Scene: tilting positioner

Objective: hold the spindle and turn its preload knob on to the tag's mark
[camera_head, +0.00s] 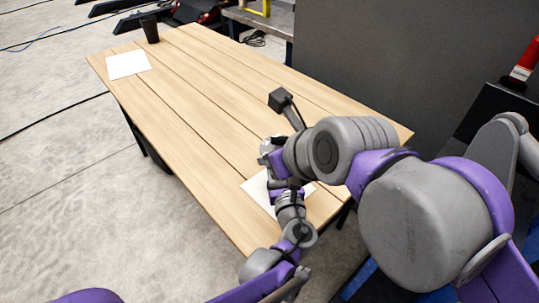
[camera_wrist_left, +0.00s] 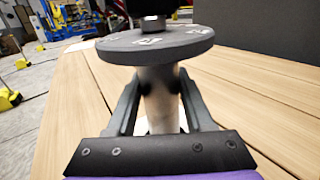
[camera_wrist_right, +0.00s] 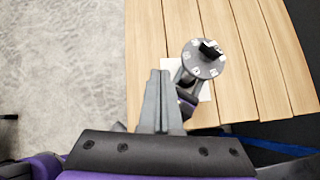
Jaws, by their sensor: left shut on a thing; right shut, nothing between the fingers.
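The spindle (camera_wrist_left: 160,108), a pale upright post, stands between the fingers of my left gripper (camera_wrist_left: 160,88), which is shut on it. A grey round disc (camera_wrist_left: 155,44) with white marks sits on top, with a silver shaft and a dark part above it. In the right wrist view the disc (camera_wrist_right: 203,62) carries several pale marked patches and a black bar-shaped knob (camera_wrist_right: 210,48). My right gripper (camera_wrist_right: 160,75) is shut and empty, left of the disc and apart from it in the picture. In the head view my right gripper (camera_head: 268,150) and arm hide the spindle. I cannot tell which mark the knob points at.
A white sheet (camera_head: 270,192) lies on the wooden table (camera_head: 190,110) under my grippers. Another sheet (camera_head: 128,64) and a black cup (camera_head: 150,29) stand at the far end. The table's middle is clear. A dark grey partition (camera_head: 380,60) rises behind.

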